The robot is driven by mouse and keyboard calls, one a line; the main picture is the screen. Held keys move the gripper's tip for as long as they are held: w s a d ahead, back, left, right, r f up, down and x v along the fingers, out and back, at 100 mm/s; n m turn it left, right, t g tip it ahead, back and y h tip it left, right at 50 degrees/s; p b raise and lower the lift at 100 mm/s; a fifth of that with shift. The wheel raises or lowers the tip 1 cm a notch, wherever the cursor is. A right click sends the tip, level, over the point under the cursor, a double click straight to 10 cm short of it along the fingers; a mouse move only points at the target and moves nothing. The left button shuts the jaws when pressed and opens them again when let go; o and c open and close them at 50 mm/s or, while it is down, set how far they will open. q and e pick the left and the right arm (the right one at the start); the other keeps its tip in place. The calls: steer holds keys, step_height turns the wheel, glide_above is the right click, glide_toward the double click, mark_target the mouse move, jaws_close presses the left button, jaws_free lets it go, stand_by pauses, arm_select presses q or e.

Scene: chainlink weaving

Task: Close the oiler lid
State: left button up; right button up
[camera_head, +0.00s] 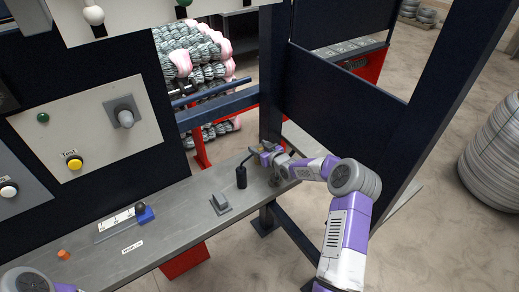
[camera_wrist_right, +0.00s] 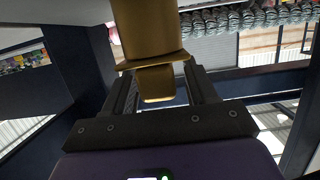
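A brass-coloured fitting, which looks like the oiler (camera_wrist_right: 150,30), fills the top middle of the right wrist view. A smaller brass part (camera_wrist_right: 156,84) hangs below its flange, between my finger bars. Which part is the lid, I cannot tell. My right gripper (camera_wrist_right: 165,82) has its fingers apart, with a gap beside the brass part. In the head view my right gripper (camera_head: 266,152) is at the far right end of the grey bench, where a small yellowish patch shows; details are too small. My left gripper is out of view; only a bit of the left arm shows at bottom left.
A black can with a thin spout (camera_head: 241,177) stands on the bench (camera_head: 180,213) close to my right gripper. A grey block (camera_head: 220,204), a blue piece (camera_head: 145,215) and an orange piece (camera_head: 63,254) lie along it. A dark frame post (camera_head: 272,80) rises behind.

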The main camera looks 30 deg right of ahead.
steer(key=shift+s, duration=0.15)
steer(key=v, duration=0.7)
steer(key=shift+s+r, duration=0.1)
steer(key=shift+s, duration=0.1)
stand_by(0.5)
